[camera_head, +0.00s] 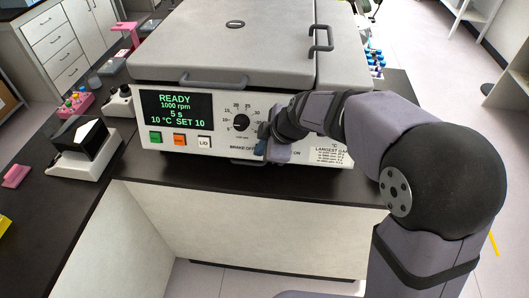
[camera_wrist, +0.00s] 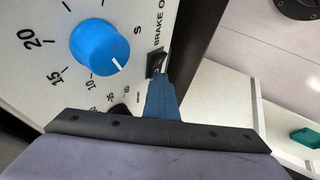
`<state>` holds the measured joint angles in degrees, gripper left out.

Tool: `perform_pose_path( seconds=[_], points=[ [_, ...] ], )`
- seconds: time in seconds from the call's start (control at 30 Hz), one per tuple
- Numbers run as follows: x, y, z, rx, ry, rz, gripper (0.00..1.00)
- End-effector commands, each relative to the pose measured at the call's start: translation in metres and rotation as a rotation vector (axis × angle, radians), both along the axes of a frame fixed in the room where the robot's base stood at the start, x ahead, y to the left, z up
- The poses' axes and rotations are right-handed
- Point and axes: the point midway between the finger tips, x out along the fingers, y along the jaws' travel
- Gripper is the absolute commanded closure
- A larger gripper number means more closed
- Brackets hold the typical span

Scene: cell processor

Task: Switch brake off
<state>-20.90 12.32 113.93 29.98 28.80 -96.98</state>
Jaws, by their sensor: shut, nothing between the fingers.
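The cell processor (camera_head: 225,80) stands on the dark bench with its lid down. Its display reads READY, 1000 rpm, 5 s, 10 °C SET 10. The black brake rocker switch (camera_wrist: 156,62) is on the front panel beside the partly visible BRAKE label (camera_wrist: 159,28). In the head view my arm hides the switch. My gripper (camera_head: 260,148) is at the lower front panel, right of the BRAKE OFF label. In the wrist view its blue fingers (camera_wrist: 161,80) are together and empty, with their tips at the switch's near end. I cannot tell whether they touch it.
A blue knob (camera_wrist: 100,47) sits close beside the switch. A black dial (camera_head: 241,122) is left of my gripper. Green (camera_head: 155,137), orange (camera_head: 179,140) and white LID (camera_head: 204,142) buttons line the lower left panel. The bench front edge (camera_head: 250,178) runs just below.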

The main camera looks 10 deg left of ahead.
Motion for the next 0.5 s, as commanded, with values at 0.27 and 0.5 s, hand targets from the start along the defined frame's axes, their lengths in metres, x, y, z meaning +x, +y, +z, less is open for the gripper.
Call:
perform_pose_path(
  seconds=[0.27,0.5],
  points=[
    [0.0038,0.0030,0.0031,0.006,-0.014,-0.001,1.00],
    [0.0047,-0.0031,0.0023,0.006,-0.017,-0.002,1.00]
  ],
)
